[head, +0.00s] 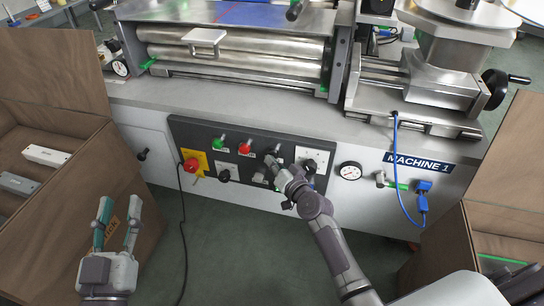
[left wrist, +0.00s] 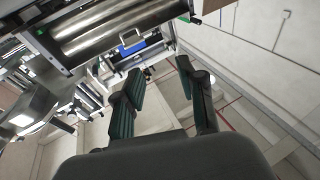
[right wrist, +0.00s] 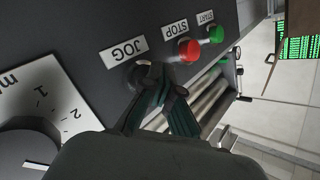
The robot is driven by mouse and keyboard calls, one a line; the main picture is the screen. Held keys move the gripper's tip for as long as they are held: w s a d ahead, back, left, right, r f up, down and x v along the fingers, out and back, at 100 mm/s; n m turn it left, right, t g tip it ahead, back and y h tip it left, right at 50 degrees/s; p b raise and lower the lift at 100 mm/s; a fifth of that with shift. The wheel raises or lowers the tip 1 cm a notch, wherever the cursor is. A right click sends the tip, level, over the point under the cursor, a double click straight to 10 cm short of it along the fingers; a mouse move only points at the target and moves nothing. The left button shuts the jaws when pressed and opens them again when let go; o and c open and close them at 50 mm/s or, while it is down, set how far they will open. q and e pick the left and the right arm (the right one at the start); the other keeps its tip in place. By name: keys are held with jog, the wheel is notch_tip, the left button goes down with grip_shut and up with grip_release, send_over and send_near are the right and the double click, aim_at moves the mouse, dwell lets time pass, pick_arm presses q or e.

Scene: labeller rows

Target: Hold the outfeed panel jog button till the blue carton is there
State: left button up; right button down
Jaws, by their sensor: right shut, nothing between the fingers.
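The dark control panel (head: 200,132) is on the front of the machine. Its black jog button (right wrist: 144,72), beside the JOG label (right wrist: 124,52), is partly hidden by my right gripper. My right gripper (head: 273,163) is shut and empty, with its fingertips at the jog button; I cannot tell how far the button is pressed. The fingers also show in the right wrist view (right wrist: 160,88). My left gripper (head: 119,205) is open and empty, low at the left, away from the panel. A flat blue area (head: 255,16) lies beyond the rollers; I cannot tell whether it is a carton.
A red stop button (right wrist: 190,50) and a green start button (right wrist: 216,34) sit near the jog button. A red emergency knob (head: 191,165) is on the left. A wooden crate (head: 75,180) stands left, another wooden crate (head: 455,240) right. A blue cable (head: 399,180) hangs at right.

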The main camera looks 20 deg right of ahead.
pick_arm(q)
jog(key=shift+w+a+f+g+y+p, duration=0.15)
jog(key=shift+f+g+y+p, duration=0.15)
jog(key=shift+f+g, duration=1)
pick_arm(e)
jog(key=shift+s+a, duration=0.45)
jog(key=shift+s, duration=0.25)
pick_arm(q)
jog(key=shift+f+t, duration=0.2)
jog(key=shift+t, duration=0.1)
pick_arm(e)
jog(key=shift+s+a, duration=0.1)
pick_arm(q)
notch_tip(320, 180, down, 7)
jog(key=s+a+g+y+p, duration=0.1)
jog(key=s+g, duration=0.1)
jog(key=g, duration=0.2)
jog(key=shift+a+f+g+y+p, duration=0.2)
jog(key=shift+a+g+y+p, duration=0.1)
jog(key=shift+a+p, duration=0.1)
pick_arm(e)
jog(key=shift+s+a, duration=0.65)
jog(key=shift+s, duration=0.35)
jog(key=shift+s+a, duration=0.65)
jog(key=shift+s, duration=0.35)
